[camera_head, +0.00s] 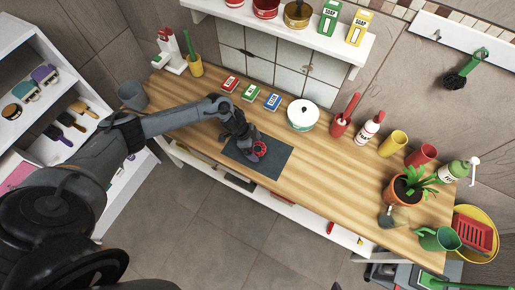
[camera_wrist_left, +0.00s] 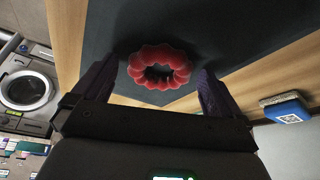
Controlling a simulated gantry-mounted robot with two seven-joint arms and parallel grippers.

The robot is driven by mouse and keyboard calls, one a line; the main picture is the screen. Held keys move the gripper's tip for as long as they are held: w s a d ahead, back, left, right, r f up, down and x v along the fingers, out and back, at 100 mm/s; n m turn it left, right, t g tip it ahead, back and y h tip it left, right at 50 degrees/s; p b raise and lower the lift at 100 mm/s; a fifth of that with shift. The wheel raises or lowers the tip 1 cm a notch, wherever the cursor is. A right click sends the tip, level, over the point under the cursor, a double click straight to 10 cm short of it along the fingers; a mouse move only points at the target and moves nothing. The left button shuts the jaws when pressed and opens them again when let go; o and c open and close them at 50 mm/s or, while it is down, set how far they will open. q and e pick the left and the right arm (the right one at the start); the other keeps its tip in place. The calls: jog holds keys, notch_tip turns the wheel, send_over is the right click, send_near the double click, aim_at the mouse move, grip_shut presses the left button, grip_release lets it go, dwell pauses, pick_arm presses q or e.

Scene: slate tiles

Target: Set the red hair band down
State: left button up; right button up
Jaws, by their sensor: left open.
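The red hair band (camera_head: 261,148) is a scalloped ring on the dark grey mat (camera_head: 276,166) on the wooden counter. My left gripper (camera_head: 257,151) is low over the mat, right at the band, and partly hides it in the head view. In the left wrist view the band (camera_wrist_left: 160,67) appears between the two open fingers (camera_wrist_left: 155,85), with a visible gap on each side. It looks to rest on the mat (camera_wrist_left: 195,30). My right gripper is not in view.
Red, green and blue boxes (camera_head: 251,92) lie behind the mat. The wooden counter in front of these is clear.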

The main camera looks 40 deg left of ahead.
pick_arm(q)
jog(key=shift+c, duration=0.5)
jog(key=c, duration=0.9)
jog(key=shift+r, duration=0.1)
